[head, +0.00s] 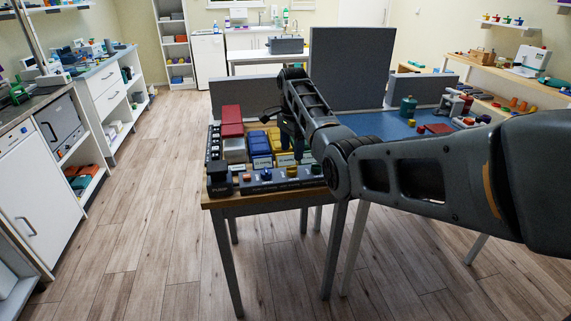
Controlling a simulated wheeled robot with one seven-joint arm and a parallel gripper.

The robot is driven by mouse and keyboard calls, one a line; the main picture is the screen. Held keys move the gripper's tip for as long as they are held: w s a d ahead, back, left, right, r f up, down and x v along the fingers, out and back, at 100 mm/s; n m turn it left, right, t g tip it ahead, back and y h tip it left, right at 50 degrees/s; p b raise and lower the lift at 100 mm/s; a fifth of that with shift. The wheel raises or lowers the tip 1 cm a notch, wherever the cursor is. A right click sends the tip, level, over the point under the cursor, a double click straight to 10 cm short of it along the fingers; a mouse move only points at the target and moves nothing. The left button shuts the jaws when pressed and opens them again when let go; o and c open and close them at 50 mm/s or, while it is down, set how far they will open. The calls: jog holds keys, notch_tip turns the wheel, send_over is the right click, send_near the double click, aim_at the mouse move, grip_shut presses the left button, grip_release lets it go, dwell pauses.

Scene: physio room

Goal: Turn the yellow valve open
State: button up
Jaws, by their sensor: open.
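A dark panel (278,182) with several small coloured knobs runs along the front edge of the near table. A small yellow knob (291,171) sits on it, between a blue knob (266,174) and another knob near my arm. The yellow knob is the likeliest yellow valve, but it is too small to tell its shape or whether it is turned open. My gripper (289,140) hangs pointing down above the table, behind the panel and near the coloured bins. It is open, and I see nothing held. It is apart from the yellow knob, and its fingertips are hard to make out.
Red, white, blue and yellow bins (258,143) stand close behind the panel. A black box (219,181) marks the table's front left corner. Grey partition boards (350,68) stand behind the table. A green canister (408,106) stands at right. The wooden floor at left is clear.

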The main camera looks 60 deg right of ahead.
aim_at(292, 170)
notch_tip(292, 170, down, 7)
jog(key=shift+f, duration=0.1)
dwell(0.3)
jog(key=c, duration=1.1)
